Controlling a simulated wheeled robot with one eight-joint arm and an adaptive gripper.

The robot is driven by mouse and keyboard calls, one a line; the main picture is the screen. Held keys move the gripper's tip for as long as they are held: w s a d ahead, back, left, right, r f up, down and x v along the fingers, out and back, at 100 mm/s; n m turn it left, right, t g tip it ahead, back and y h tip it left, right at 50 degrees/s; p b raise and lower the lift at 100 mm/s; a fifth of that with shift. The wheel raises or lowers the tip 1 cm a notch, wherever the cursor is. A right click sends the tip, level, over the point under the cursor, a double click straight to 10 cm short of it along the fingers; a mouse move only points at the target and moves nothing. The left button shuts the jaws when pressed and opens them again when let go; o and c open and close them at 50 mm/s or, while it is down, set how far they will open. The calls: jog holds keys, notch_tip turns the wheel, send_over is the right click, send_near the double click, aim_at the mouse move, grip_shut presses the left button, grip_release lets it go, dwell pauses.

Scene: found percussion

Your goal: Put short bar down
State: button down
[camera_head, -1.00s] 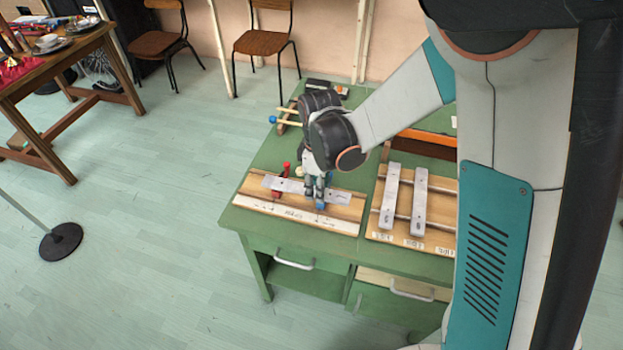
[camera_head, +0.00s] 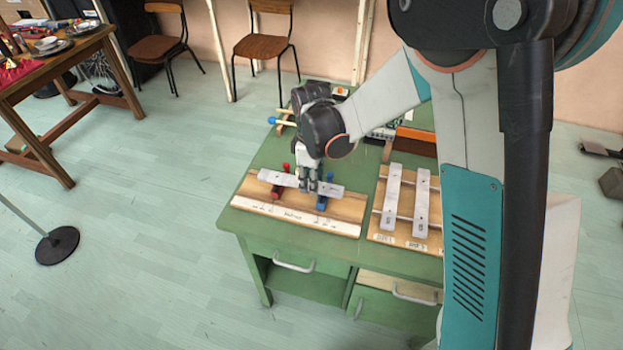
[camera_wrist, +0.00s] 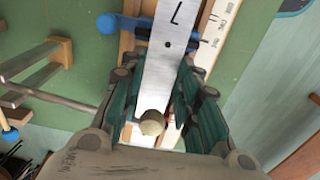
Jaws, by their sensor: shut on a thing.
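The short bar (camera_head: 275,179) is a silver metal strip. It lies crosswise above a wooden base (camera_head: 347,208) with a red support (camera_head: 276,192) and a blue support (camera_head: 322,203). I cannot tell whether it touches them. My gripper (camera_head: 309,189) points down and is shut on the bar near its middle, between the supports. In the wrist view, the bar (camera_wrist: 170,50) carries a dark letter L and a small hole and runs between the fingers. A round beige knob (camera_wrist: 151,122) covers part of it.
A second wooden base with two silver bars (camera_head: 421,200) stands close to the right on the green desk (camera_head: 258,228). A white label strip (camera_head: 290,215) runs along the front of the base.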

jog(key=shift+f, duration=0.2)
jog(key=c, duration=1.2)
grip_release()
jog(key=shift+r, duration=0.15)
notch_tip(320, 180, up, 13)
jog(key=p, duration=0.4)
jog(key=shift+p, duration=0.4)
